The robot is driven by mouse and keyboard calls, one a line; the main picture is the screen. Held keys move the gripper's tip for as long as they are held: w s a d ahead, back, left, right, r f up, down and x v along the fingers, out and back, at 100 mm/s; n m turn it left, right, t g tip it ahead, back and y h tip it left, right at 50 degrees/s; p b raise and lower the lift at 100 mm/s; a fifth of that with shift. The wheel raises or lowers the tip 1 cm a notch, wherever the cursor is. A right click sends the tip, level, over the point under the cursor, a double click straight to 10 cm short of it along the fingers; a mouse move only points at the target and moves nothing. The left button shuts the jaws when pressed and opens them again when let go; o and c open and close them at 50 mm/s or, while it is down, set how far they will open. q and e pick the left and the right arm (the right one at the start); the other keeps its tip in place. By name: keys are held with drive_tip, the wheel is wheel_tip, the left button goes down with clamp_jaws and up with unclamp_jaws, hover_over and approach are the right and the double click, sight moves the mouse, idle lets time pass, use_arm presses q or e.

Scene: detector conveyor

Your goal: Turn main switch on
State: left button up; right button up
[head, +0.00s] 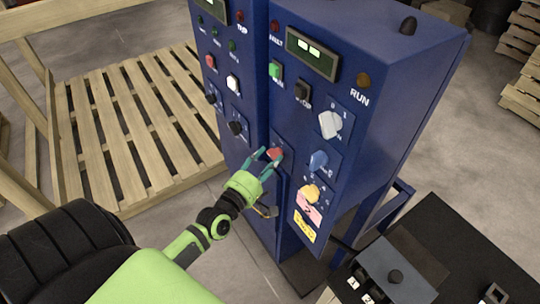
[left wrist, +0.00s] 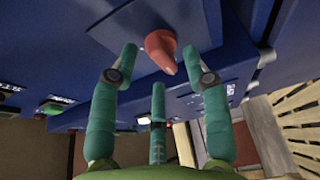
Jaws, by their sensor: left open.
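A red rotary switch (head: 275,153) sits low on the front of the blue cabinet (head: 400,110); its label is not readable. In the left wrist view the red knob (left wrist: 160,48) stands out from its square plate, tilted in the picture. My left gripper (head: 264,163) is at this knob, with its teal fingers open. In the left wrist view two fingertips (left wrist: 160,56) lie to the left and right of the knob, with a third finger below. I cannot tell whether any finger touches it. My right gripper is not in view.
The cabinet face also carries a white knob (head: 330,124), a blue knob (head: 318,160), a yellow knob (head: 310,193), a green button (head: 276,70) and a display (head: 312,52). A wooden pallet (head: 130,125) lies at left. A dark table (head: 470,240) stands at lower right.

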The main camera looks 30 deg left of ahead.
use_arm(q)
drive_tip(key=shift+w, duration=0.5)
drive_tip(key=shift+c, duration=0.4)
clamp_jaws()
